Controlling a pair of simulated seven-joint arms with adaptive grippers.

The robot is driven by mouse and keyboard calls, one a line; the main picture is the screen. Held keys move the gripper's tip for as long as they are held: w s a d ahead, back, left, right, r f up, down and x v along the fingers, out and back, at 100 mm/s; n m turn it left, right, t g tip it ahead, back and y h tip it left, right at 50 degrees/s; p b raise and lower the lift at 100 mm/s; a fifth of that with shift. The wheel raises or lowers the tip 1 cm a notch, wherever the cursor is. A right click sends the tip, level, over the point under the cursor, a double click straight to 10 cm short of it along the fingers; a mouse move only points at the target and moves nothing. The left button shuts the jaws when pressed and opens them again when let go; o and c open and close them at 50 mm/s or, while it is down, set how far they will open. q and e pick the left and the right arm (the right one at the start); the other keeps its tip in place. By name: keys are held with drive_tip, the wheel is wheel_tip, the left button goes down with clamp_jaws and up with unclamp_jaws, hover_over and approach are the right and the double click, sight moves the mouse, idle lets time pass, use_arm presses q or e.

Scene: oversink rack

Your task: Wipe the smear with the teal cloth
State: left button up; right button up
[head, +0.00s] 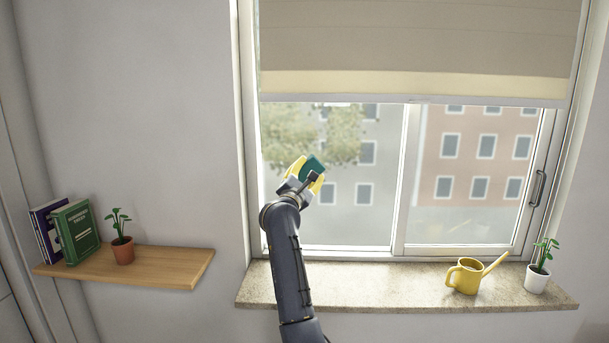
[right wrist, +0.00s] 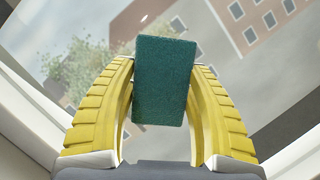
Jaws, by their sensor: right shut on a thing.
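The teal cloth (head: 313,164) is a small folded block held up in front of the left window pane (head: 390,200). My right gripper (head: 307,174), with yellow fingers, is shut on it. In the right wrist view the teal cloth (right wrist: 163,75) stands upright between the two fingertips, its upper part reaching past them toward the glass. I cannot tell whether it touches the glass. I cannot make out the smear with certainty; the cloth and gripper hide part of the pane. My left gripper is not in view.
A stone sill (head: 345,285) runs below the window, with a yellow watering can (head: 466,277) and a white potted plant (head: 537,278) at right. A blind (head: 415,45) covers the upper window. A wooden shelf (head: 165,268) at left holds books (head: 77,232) and a potted plant (head: 123,250).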

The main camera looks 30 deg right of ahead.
sight(352, 168)
drive_tip(key=shift+s+d, duration=0.8)
drive_tip(key=shift+d, duration=0.25)
drive_tip(key=shift+s+d, duration=0.55)
drive_tip(key=shift+d, duration=0.3)
drive_tip(key=shift+s+d, duration=0.5)
drive_tip(key=shift+d, duration=0.3)
drive_tip(key=shift+s+d, duration=1.1)
drive_tip(key=shift+d, duration=0.25)
drive_tip(key=shift+s+d, duration=1.05)
drive_tip(key=shift+d, duration=0.3)
drive_tip(key=s+a, duration=0.3)
drive_tip(key=s, duration=0.2)
drive_tip(key=shift+a, duration=0.25)
drive_tip(key=shift+a, duration=0.1)
